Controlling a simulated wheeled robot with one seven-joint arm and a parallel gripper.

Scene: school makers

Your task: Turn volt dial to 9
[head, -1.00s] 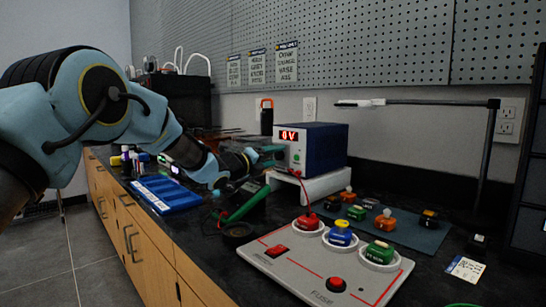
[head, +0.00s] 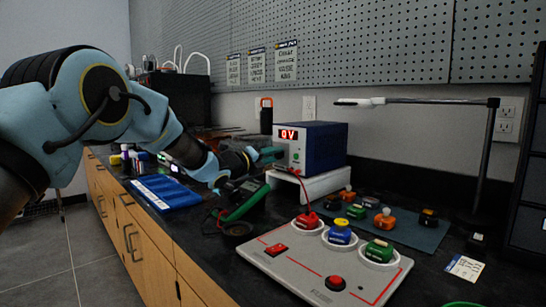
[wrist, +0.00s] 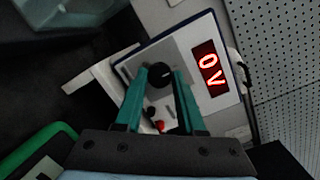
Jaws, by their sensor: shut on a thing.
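The power supply (head: 325,148) is a blue box with a pale front panel, standing on a white riser (head: 312,184). Its red display (head: 289,134) reads 0V, also in the wrist view (wrist: 209,68). The black volt dial (wrist: 160,75) is on the front panel beside the display in the wrist view. My gripper (wrist: 160,80) has its teal fingers on either side of the dial, shut on it. In the head view my gripper (head: 271,154) reaches the panel from the left, and it hides the dial there.
A grey fuse board (head: 325,268) with red, blue and green pieces lies in front. A green multimeter (head: 243,203) and a blue tray (head: 166,193) are near my arm. A red lead runs from the supply to the board. A lamp (head: 420,102) stands behind.

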